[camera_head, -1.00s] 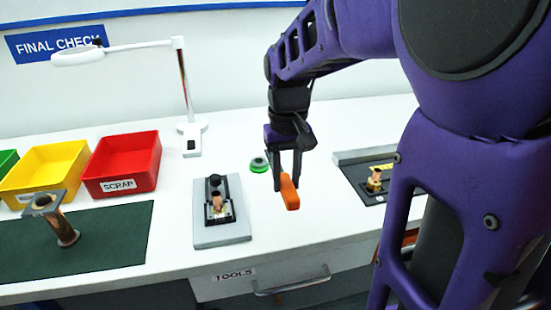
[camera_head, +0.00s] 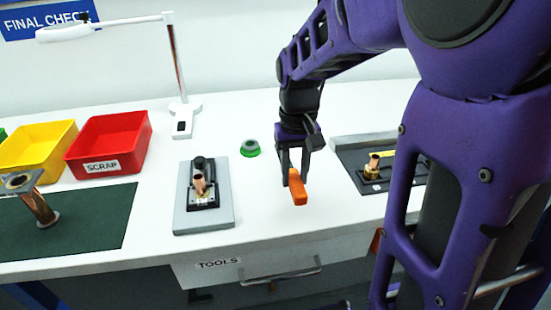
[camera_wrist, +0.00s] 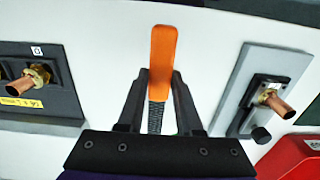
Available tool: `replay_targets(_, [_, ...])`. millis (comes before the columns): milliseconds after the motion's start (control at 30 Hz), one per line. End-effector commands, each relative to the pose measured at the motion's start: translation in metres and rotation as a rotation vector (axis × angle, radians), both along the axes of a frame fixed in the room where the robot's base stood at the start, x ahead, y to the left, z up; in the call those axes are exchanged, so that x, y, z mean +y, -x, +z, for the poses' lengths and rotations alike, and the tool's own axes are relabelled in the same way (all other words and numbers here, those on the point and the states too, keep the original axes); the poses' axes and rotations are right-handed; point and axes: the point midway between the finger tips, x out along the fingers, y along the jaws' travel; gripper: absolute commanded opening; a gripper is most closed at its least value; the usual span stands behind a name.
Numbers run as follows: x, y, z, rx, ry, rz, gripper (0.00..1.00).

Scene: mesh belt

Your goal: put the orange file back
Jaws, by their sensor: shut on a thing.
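The orange file is in my gripper (camera_head: 293,166), above the white bench top. Its orange handle (camera_head: 298,188) hangs below the fingertips in the head view. In the wrist view the handle (camera_wrist: 163,52) sticks out past the fingers, and a grey ridged part (camera_wrist: 156,116) lies between them. My gripper (camera_wrist: 160,82) is shut on the file. A drawer labelled TOOLS (camera_head: 219,264) with a bar handle (camera_head: 281,276) is under the bench's front edge. It looks closed, and its inside is hidden.
A grey fixture (camera_head: 223,219) with a copper fitting stands left of my gripper, a dark fixture (camera_head: 349,163) to the right. A green ring (camera_head: 250,148) lies behind. Red (camera_head: 101,165) and yellow bins (camera_head: 19,168), a green mat (camera_head: 99,228) and a lamp (camera_head: 183,118) are left.

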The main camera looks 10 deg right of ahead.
Motion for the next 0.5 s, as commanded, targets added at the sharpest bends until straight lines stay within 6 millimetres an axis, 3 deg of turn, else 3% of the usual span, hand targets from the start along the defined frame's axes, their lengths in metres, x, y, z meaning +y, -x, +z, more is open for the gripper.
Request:
replay_targets(300, [0.0,0.0,-0.046,0.001,0.001,0.001,0.0])
replay_targets(500, [0.0,0.0,-0.051,-0.002,0.001,0.001,0.0])
